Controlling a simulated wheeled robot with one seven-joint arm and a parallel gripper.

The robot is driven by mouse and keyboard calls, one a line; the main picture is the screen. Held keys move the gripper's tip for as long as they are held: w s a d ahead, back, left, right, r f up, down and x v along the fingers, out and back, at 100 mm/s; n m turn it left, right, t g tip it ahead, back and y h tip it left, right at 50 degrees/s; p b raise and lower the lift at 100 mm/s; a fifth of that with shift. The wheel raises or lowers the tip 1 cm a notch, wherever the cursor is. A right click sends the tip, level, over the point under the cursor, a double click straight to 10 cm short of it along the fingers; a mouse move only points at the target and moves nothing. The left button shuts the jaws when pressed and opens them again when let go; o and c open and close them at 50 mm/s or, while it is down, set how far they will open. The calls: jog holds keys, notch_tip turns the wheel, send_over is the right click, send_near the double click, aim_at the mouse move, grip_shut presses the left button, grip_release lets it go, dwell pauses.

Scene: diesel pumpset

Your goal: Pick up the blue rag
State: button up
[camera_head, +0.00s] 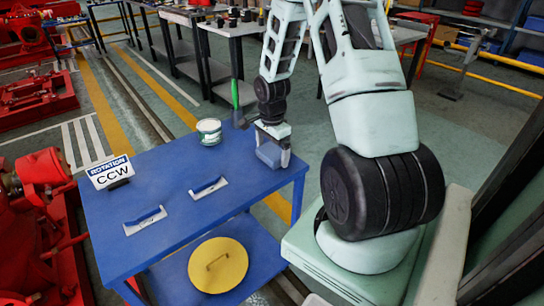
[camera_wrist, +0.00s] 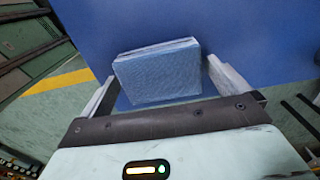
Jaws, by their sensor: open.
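The blue rag (camera_head: 269,153) is a light blue folded block on the right part of the blue table (camera_head: 152,175). In the wrist view the rag (camera_wrist: 158,72) lies between the two fingers, close to the table's edge. My gripper (camera_head: 272,158) is over the rag, pointing down. In the wrist view my gripper (camera_wrist: 165,82) is open, with one finger on each side of the rag. A small gap shows at each side. The far side of the rag is hidden in the head view.
A white and green can (camera_head: 209,131), a "ROTATION CCW" sign (camera_head: 110,172) and two blue-handled flat tools (camera_head: 208,187) (camera_head: 145,219) are on the table. A yellow round lid (camera_head: 219,265) lies on the lower shelf. Red machinery (camera_head: 40,190) stands at the left.

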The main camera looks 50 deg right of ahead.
aim_at(272, 151)
jog(key=shift+f, duration=0.25)
jog(key=c, duration=0.8)
notch_tip(272, 151, up, 10)
jog(key=shift+r+p, duration=0.1)
jog(key=shift+p, duration=0.5)
jog(key=shift+o, duration=0.5)
